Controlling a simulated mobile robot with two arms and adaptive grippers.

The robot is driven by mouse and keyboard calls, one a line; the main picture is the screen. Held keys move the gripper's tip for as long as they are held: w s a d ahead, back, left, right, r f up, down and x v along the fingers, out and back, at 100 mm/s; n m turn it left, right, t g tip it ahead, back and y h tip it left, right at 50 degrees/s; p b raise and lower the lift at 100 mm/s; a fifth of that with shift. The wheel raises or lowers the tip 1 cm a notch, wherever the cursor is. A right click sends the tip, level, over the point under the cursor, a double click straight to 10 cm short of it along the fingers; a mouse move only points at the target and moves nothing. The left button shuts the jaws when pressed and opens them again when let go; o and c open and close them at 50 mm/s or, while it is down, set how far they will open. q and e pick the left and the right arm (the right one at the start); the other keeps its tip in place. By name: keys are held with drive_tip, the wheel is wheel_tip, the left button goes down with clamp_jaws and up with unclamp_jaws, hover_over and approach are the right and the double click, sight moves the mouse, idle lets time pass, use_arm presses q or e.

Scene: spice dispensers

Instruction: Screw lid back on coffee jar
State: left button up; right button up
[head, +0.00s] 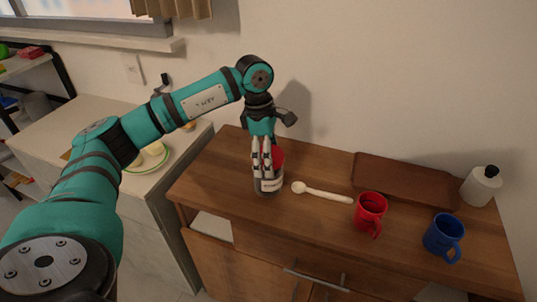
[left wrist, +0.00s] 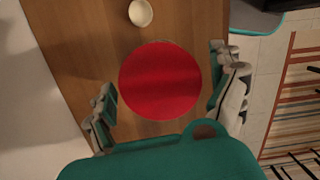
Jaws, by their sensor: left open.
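The coffee jar (head: 269,186) stands upright on the wooden cabinet top, left of a wooden spoon. Its red lid (left wrist: 160,80) fills the middle of the left wrist view, and a bit of it (head: 278,156) shows behind my fingers in the head view. The lid sits at the jar's top; I cannot tell whether it is threaded on. My left gripper (head: 262,166) points down over the jar. In the left wrist view its open fingers (left wrist: 168,97) stand on both sides of the lid, with gaps visible. My right gripper is not in view.
The wooden spoon (head: 322,192) lies just right of the jar. A red mug (head: 369,212), a blue mug (head: 443,236), a brown tray (head: 400,180) and a white bottle (head: 481,187) stand farther right. A plate (head: 150,158) is on the left counter. The cabinet's front edge is close to the jar.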

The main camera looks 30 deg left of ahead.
use_arm(q)
drive_tip(key=c, duration=1.3)
drive_tip(key=m+b, duration=0.1)
drive_tip(key=m, duration=0.4)
drive_tip(key=shift+f+m+g, duration=0.1)
drive_tip(key=shift+m+g, duration=0.2)
drive_tip(key=shift+g, duration=0.1)
drive_tip(key=m, duration=0.3)
drive_tip(key=shift+m+g, duration=0.3)
drive_tip(key=m+b, duration=0.1)
drive_tip(key=m, duration=0.3)
drive_tip(key=shift+y, duration=0.4)
drive_tip(key=m, duration=0.2)
drive_tip(key=m+b, duration=0.1)
drive_tip(key=m, duration=0.2)
drive_tip(key=shift+m+g+y, duration=0.3)
drive_tip(key=shift+y, duration=0.1)
drive_tip(key=o, duration=1.4)
drive_tip(key=shift+s, duration=0.1)
drive_tip(key=shift+o, duration=0.2)
